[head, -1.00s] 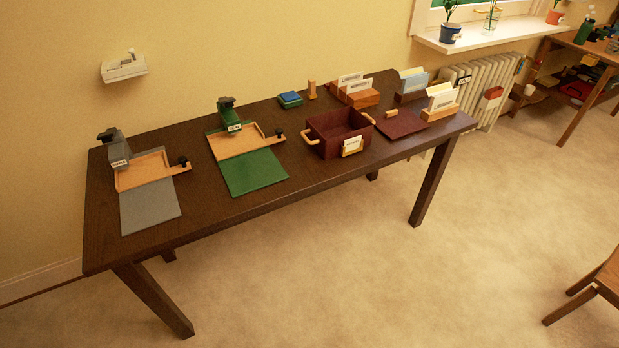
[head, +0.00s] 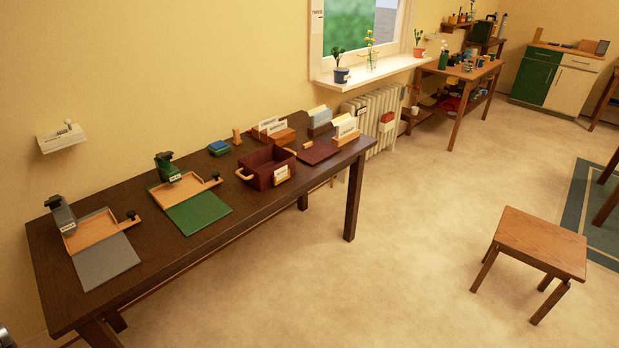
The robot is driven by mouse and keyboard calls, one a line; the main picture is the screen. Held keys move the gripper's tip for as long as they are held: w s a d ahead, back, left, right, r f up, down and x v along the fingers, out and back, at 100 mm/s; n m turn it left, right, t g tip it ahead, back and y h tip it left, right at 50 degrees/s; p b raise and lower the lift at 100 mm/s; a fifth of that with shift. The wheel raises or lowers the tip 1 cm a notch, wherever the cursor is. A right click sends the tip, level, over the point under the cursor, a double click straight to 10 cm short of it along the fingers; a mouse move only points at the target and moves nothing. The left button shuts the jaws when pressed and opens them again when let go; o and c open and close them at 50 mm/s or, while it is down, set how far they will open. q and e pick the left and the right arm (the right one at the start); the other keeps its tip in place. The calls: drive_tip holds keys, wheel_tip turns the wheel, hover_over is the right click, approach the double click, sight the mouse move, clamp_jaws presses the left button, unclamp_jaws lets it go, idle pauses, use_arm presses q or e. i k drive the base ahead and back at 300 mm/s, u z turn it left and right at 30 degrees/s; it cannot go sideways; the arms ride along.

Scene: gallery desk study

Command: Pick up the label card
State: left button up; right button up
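Several white cards with dark lettering stand in wooden holders at the far right end of the dark desk. One white card (head: 345,125) is in a light wooden holder at the right edge. Another lettered card (head: 268,122) stands in a reddish wooden holder behind the maroon box. A small white label (head: 281,174) is on the front of the maroon box (head: 255,170). I cannot tell which is the label card. Neither gripper is clearly in view; a small grey part at the lower left edge is too cut off to identify.
The desk (head: 180,245) also holds a green stamp press (head: 167,167), a grey one (head: 61,212) and a maroon lid (head: 317,152). A wooden stool (head: 540,242) stands at right. Carpet in front of the desk is clear. A radiator (head: 372,125) stands beyond the desk.

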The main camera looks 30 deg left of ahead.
sight(280, 173)
drive_tip(key=z, duration=0.25)
drive_tip(key=i, duration=1.6)
drive_tip(key=u, duration=0.3)
drive_tip(key=i, duration=1.65)
drive_tip(key=u, duration=1.9)
drive_tip(key=i, duration=0.7)
drive_tip(key=u, duration=0.6)
